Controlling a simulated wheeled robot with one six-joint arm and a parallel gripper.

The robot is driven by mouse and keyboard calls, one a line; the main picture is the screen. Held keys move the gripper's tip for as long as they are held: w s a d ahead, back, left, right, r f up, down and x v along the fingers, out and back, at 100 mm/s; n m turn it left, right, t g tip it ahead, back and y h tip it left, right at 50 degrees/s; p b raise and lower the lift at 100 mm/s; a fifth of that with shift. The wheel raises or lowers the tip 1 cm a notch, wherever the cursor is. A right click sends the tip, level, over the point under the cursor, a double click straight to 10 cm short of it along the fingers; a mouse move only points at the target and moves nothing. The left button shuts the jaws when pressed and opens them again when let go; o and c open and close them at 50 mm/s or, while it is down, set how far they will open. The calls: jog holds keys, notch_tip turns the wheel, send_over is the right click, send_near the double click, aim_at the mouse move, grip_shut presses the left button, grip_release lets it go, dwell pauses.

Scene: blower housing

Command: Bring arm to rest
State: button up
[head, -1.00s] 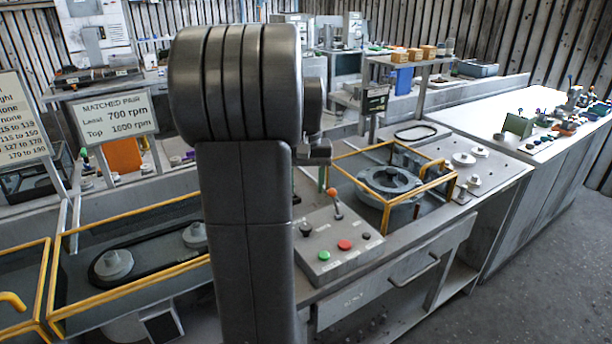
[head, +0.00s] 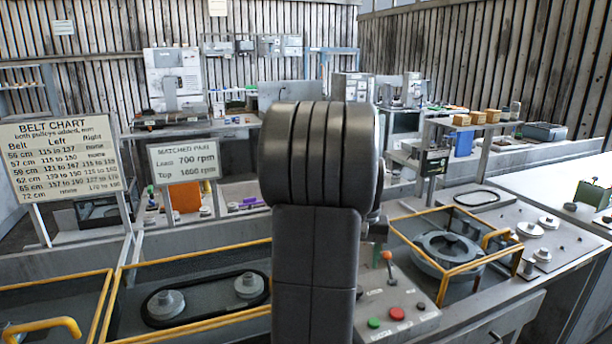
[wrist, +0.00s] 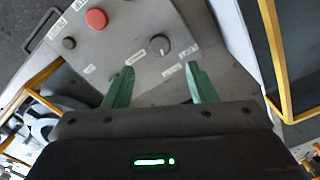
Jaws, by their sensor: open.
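My arm stands upright in the middle of the head view and hides part of the bench behind it. In the wrist view my gripper (wrist: 158,88) shows two green fingers spread apart with nothing between them. The fingers point toward the grey control panel (wrist: 145,45), which carries a red button (wrist: 96,18) and a dark knob (wrist: 160,45). In the head view the control panel (head: 400,303) sits just right of my arm, with a green button, a red button and an orange-tipped lever (head: 388,257).
A yellow-framed guard (head: 478,268) surrounds the round blower housing (head: 447,250) on the right. Two pulleys with a belt (head: 207,300) lie in a yellow-edged bay on the left. A belt chart (head: 65,155) and a rpm sign (head: 184,159) stand behind. Loose pulleys (head: 530,229) lie at right.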

notch_tip(320, 180, down, 8)
jog(key=shift+f, duration=0.15)
dwell(0.5)
notch_tip(320, 180, up, 13)
notch_tip(320, 180, down, 13)
jog(key=shift+f, duration=0.2)
jog(key=shift+r+n, duration=0.15)
jog(key=shift+n, duration=0.25)
jog(key=n+b, duration=0.1)
jog(key=n, duration=0.3)
jog(key=shift+n, duration=0.4)
jog(key=n+b, duration=0.1)
jog(key=n, duration=0.5)
jog(key=shift+b, duration=0.35)
jog(key=shift+r, duration=2.95)
